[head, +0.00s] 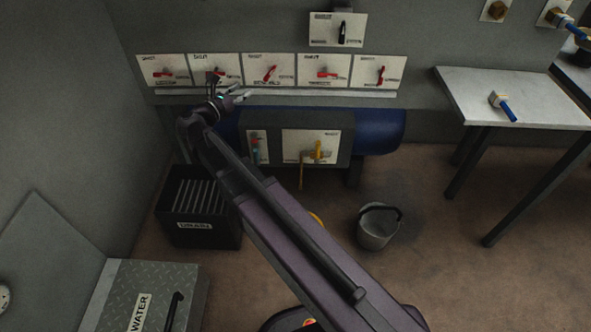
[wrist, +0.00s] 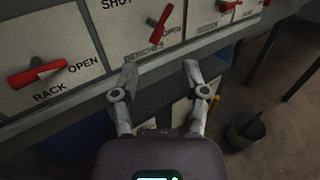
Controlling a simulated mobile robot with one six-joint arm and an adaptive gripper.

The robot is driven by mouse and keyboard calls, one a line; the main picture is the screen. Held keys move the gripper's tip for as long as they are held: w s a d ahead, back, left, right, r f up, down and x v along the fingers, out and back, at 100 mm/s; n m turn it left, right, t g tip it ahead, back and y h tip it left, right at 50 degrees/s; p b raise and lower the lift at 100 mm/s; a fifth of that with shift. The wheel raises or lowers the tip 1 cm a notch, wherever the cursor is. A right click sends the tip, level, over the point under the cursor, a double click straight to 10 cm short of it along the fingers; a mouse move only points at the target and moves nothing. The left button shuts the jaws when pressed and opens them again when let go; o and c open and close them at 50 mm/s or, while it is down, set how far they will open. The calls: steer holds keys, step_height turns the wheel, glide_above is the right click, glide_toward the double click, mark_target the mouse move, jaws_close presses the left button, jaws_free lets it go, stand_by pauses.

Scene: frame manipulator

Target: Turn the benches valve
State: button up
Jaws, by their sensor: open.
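The benches valve has a red lever (wrist: 160,27) on a white panel marked BENCHES, with OPEN at the right and part of SHUT at the top. The lever lies slanted, its upper end leaning right. In the head view it appears to be the slanted red lever (head: 269,73) on the middle panel of the row. My gripper (wrist: 161,73) is open and empty, its fingertips below the lever and apart from it. In the head view my gripper (head: 243,95) is at the ledge under the panels, a little left of that lever.
The rack valve's red lever (wrist: 37,73) is left of the benches panel, and another red lever (wrist: 226,5) is to its right. A ledge (head: 330,94) runs under the row. A blue tank (head: 383,130) is below. A bucket (head: 377,228) stands on the floor.

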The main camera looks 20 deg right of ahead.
steer(key=s+d+f+m+g+y+b, duration=0.1)
steer(key=s+d+f+m+g+y, duration=0.4)
steer(key=s+f+m, duration=0.3)
steer(key=s+d+f+m+g+y+b, duration=0.2)
steer(key=s+d+f+m+g+y, duration=0.2)
steer(key=s+f+m, duration=0.4)
steer(key=shift+d+f+m+g+y, duration=0.45)
steer(key=shift+d+f+m, duration=0.85)
steer(key=shift+f+m, duration=0.85)
steer(key=shift+s+f, duration=0.1)
steer(key=w+a+r+n+t+h+p, duration=0.1)
steer(key=w+a+r+n+t+h, duration=0.3)
steer(key=w+r, duration=0.4)
steer(key=w+a+r+n+t+h+p, duration=0.1)
steer(key=w+a+r+n+t+h, duration=0.3)
steer(key=r, duration=0.7)
steer(key=w+a+n+h, duration=0.2)
steer(key=w+a+n, duration=0.2)
steer(key=a+n, duration=0.1)
steer(key=shift+w+a+r+t+h, duration=0.15)
steer(key=shift+w+r+t+h, duration=0.15)
steer(key=shift+w+t+h, duration=0.05)
